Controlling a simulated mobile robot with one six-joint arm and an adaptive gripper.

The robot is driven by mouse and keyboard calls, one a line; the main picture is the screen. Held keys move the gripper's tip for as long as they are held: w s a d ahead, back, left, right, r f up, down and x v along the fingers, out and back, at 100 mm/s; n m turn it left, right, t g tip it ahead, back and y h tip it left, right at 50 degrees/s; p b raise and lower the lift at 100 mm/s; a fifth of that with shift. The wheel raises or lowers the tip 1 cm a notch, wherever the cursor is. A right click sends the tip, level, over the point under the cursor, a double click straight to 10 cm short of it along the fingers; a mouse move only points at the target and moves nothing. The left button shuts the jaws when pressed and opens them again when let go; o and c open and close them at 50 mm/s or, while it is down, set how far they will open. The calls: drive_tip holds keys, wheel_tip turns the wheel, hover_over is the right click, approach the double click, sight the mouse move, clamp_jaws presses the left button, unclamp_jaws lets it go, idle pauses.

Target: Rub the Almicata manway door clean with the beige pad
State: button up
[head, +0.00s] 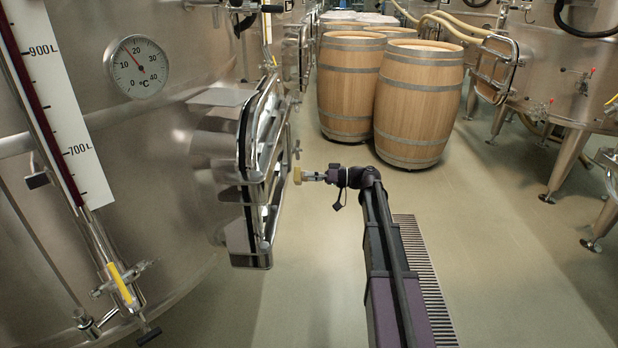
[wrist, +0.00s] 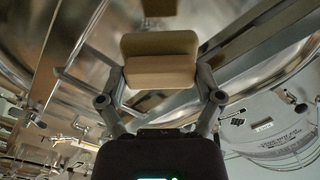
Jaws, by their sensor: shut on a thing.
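The manway door (head: 262,165) is a shiny steel door on the front of the large vat at the left in the head view, seen nearly edge-on. No name can be read on it. My gripper (head: 302,176) is just right of the door. It is shut on the beige pad (head: 297,177), a small block. In the wrist view my gripper (wrist: 163,80) has a finger at each side of the beige pad (wrist: 160,47). A second beige patch above it looks like the pad's reflection in shiny steel, with a small gap between. Any dirt on the door cannot be made out.
The left vat carries a thermometer dial (head: 137,67) and a level scale (head: 50,80). Wooden barrels (head: 418,105) stand behind my arm. More steel vats (head: 560,75) on legs stand at the right. The floor (head: 500,240) right of my arm is clear.

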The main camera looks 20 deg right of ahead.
drive_tip(key=shift+x, duration=3)
drive_tip(key=shift+w+a, duration=0.2)
drive_tip(key=shift+a, duration=0.5)
drive_tip(key=shift+w+d, duration=0.35)
drive_tip(key=shift+w, duration=0.5)
drive_tip(key=shift+w+d, duration=0.3)
drive_tip(key=shift+w, duration=0.5)
drive_tip(key=shift+w+d, duration=0.2)
drive_tip(key=shift+w, duration=0.65)
drive_tip(key=shift+w+d, duration=0.2)
drive_tip(key=shift+w, duration=0.65)
